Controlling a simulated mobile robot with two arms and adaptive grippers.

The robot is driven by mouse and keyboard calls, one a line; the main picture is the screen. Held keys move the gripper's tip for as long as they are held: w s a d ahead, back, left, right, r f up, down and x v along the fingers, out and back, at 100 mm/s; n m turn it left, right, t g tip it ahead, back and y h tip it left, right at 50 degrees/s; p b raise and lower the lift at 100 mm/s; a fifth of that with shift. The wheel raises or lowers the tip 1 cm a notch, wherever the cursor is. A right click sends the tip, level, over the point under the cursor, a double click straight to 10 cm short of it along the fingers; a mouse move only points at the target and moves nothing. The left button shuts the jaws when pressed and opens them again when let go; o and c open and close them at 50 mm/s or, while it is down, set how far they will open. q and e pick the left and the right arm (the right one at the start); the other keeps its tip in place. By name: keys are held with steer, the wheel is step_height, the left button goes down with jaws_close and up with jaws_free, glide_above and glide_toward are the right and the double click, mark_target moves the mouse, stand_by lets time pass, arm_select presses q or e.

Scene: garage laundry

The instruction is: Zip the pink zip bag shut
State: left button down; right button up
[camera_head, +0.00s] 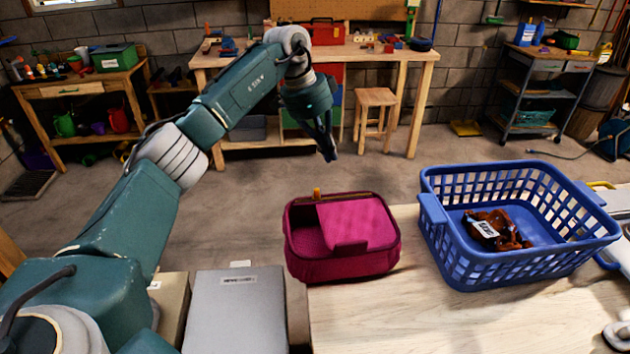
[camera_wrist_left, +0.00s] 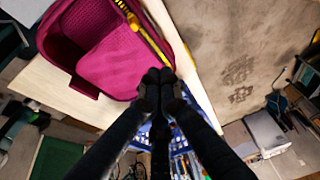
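My left gripper (camera_head: 331,155) points down above and beyond the bag's far edge, apart from the tab. In the left wrist view its fingertips are together, with nothing seen between them. My right gripper is not in view.
A blue basket (camera_head: 500,270) holding a brown item (camera_head: 495,229) stands on the table (camera_head: 400,310) right of the bag. A grey box (camera_head: 235,310) stands left of the table. Open floor lies beyond the bag, before a workbench (camera_head: 370,52) and stool (camera_head: 376,97).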

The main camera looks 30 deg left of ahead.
mark_target(317, 194)
arm_select(q)
steer(key=p+x, duration=0.3)
steer(key=x, duration=0.6)
steer(key=shift+d, duration=0.1)
steer(key=shift+s+a+f+p, duration=0.2)
steer(key=shift+s+a+p, duration=0.25)
steer(key=shift+a, duration=0.1)
steer(key=shift+s+a+f+p, duration=0.2)
steer(key=shift+s+a+p, duration=0.15)
steer(key=shift+a, duration=0.2)
steer(key=shift+s+a, duration=0.4)
steer(key=shift+a, duration=0.05)
steer(key=shift+w+d, duration=0.1)
